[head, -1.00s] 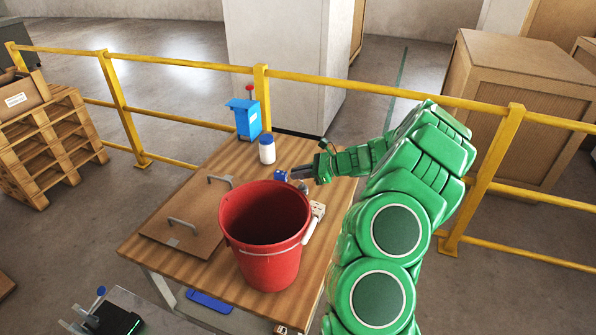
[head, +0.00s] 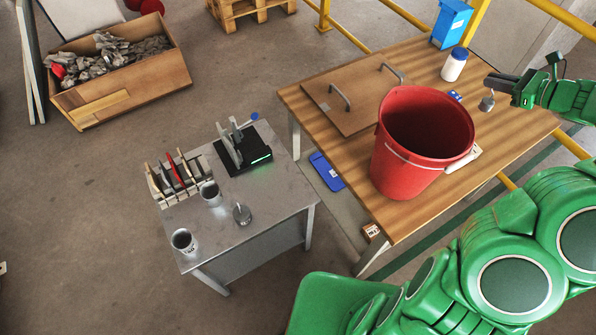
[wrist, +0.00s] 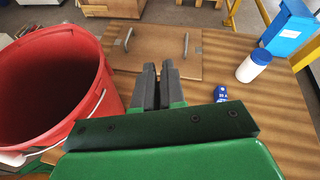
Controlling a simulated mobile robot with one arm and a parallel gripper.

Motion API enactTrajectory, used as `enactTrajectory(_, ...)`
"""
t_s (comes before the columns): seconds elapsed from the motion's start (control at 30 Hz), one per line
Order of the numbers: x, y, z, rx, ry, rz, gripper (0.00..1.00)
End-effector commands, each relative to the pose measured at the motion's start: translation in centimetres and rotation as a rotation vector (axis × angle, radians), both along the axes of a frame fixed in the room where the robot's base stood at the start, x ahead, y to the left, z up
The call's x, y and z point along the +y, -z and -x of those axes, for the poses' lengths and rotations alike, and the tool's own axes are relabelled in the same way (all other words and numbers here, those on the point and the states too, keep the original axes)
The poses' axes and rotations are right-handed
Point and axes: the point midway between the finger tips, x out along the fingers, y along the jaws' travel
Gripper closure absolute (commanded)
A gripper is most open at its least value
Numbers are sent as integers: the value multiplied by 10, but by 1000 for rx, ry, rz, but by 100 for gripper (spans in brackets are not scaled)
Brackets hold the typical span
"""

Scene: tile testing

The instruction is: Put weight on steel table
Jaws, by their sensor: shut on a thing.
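My gripper (head: 497,84) is shut on a small grey metal weight (head: 487,103). The weight hangs below the fingertips above the wooden table, to the right of the red bucket. In the wrist view the closed dark fingers (wrist: 157,84) show, but the weight is hidden. The steel table (head: 240,250) stands at lower left, apart from the wooden table. A second, similar weight (head: 242,214) stands on it.
The wooden table (head: 425,215) carries the red bucket (head: 405,165), a board with two handles (head: 345,105), a white bottle (head: 454,64) and a blue item (head: 455,95). The steel table also holds two cups (head: 184,241), a rack (head: 175,178) and a black device (head: 240,150).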

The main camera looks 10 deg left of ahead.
Motion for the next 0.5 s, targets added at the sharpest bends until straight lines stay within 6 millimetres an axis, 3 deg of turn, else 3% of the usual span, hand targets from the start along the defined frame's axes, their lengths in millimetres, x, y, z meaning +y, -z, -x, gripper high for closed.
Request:
enactTrajectory(0.1, -1, -31, -1, -4, 0, 5, 100)
enactTrajectory(0.3, 0, -72, 0, -3, 0, 2, 100)
enactTrajectory(0.43, 2, -94, 0, -1, -4, 1, 100)
enactTrajectory(0.5, 19, -90, -2, 3, -36, 0, 100)
